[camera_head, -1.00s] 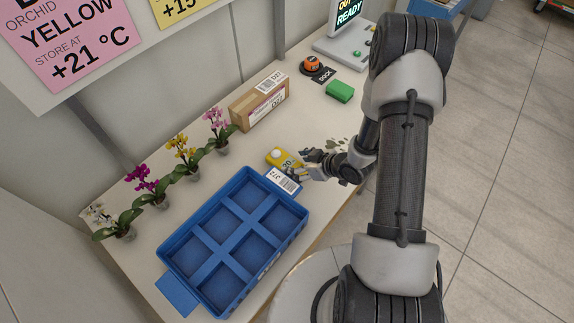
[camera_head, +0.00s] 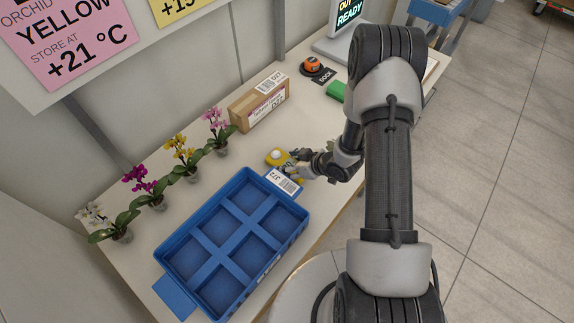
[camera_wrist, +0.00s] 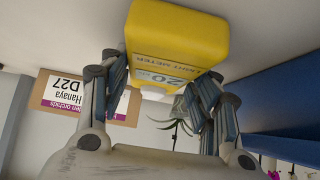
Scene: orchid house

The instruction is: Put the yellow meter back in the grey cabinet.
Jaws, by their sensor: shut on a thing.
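In the wrist view the meter (camera_wrist: 175,35) shows "LIGHT METER" and a reading of "20", upside down. My gripper (camera_head: 293,163) is shut on the meter, its fingers on either side in the wrist view (camera_wrist: 160,80). I cannot tell whether the meter is clear of the table. I cannot make out the grey cabinet in these views.
The blue tray (camera_head: 283,250) with empty compartments stands close to my gripper. Several potted orchids (camera_head: 183,168) line the back, beside a cardboard box (camera_head: 259,102).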

